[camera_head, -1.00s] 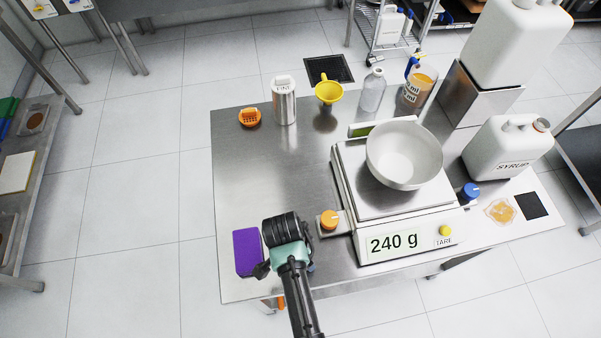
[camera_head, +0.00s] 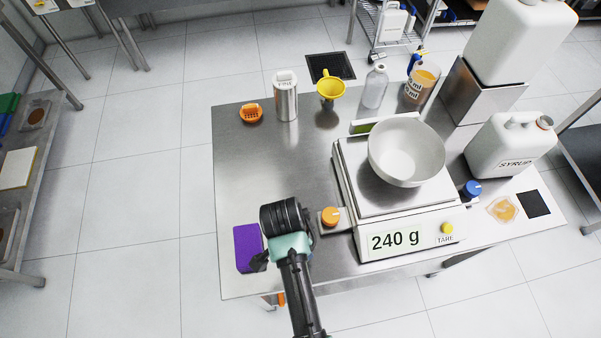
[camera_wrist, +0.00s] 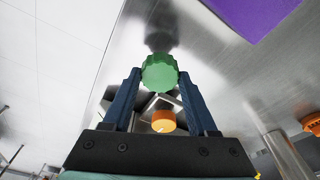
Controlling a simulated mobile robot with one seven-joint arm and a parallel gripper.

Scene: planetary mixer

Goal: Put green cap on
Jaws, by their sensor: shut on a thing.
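A round, ridged green cap (camera_wrist: 160,72) is between the two blue fingers of my gripper (camera_wrist: 161,78) in the wrist view. The gripper is shut on it, with the cap near the fingertips. In the head view my arm and wrist hide the fingers and the cap; the wrist is over the front left of the steel table (camera_head: 240,180), between a purple block (camera_head: 248,248) and the scale (camera_head: 400,240). A clear bottle (camera_head: 375,90) stands at the back of the table. A white jug marked SYRUP (camera_head: 510,145) stands at the right. I cannot tell which container the cap fits.
A white bowl (camera_head: 405,150) sits on the scale, which reads 240 g. An orange knob (camera_head: 329,216) is close to my wrist. A steel canister (camera_head: 286,98), yellow funnel (camera_head: 330,92) and measuring jug (camera_head: 420,85) line the back. The table's left middle is clear.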

